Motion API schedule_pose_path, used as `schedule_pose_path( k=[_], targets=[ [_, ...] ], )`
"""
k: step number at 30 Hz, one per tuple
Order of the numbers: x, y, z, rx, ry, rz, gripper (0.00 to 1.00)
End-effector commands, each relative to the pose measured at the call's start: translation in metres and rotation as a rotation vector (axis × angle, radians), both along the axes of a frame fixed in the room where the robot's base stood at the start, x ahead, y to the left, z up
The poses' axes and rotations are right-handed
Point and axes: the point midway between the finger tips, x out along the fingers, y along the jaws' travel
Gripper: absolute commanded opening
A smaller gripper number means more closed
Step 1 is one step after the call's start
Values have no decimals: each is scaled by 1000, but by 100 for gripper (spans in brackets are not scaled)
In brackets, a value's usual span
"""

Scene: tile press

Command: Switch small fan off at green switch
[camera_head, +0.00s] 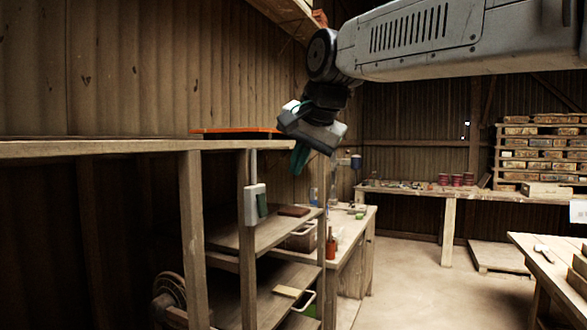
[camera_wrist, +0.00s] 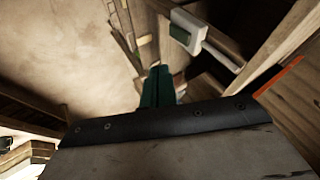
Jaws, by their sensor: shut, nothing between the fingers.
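The green switch (camera_head: 262,204) is a green rocker on a white box fixed to a wooden shelf post, with a pale conduit running up from it. In the wrist view the green switch (camera_wrist: 180,33) shows on its white box at the upper right. My gripper (camera_head: 299,160) points down, above and to the right of the switch in the head view. Its green fingers (camera_wrist: 158,85) are shut, empty and apart from the switch. I cannot make out a small fan for certain; a round, ribbed thing (camera_head: 168,292) in shadow at lower left is unclear.
A wooden shelf (camera_head: 95,149) with an orange-edged tray (camera_head: 235,132) on top stands left of my gripper. Lower shelves hold a brown block (camera_head: 294,211). A workbench with a red bottle (camera_head: 331,246) stands behind. Open floor (camera_head: 410,285) lies to the right.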

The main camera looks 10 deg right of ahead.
Motion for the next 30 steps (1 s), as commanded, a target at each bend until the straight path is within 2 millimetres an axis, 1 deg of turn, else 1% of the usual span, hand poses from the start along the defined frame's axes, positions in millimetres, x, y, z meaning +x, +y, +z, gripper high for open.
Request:
schedule_pose_path(
  k=[3,10,14,17,27,29,30],
  targets=[
    [-6,2,-9,-49,32,2,0],
    [-5,1,-9,-49,32,0,0],
    [-1,2,-15,-48,32,0,0],
    [6,4,-26,-48,33,0,0],
    [44,17,-86,-49,34,0,0],
    [50,19,-95,-49,34,0,0],
    [54,27,-95,-48,32,2,0]
  ],
)
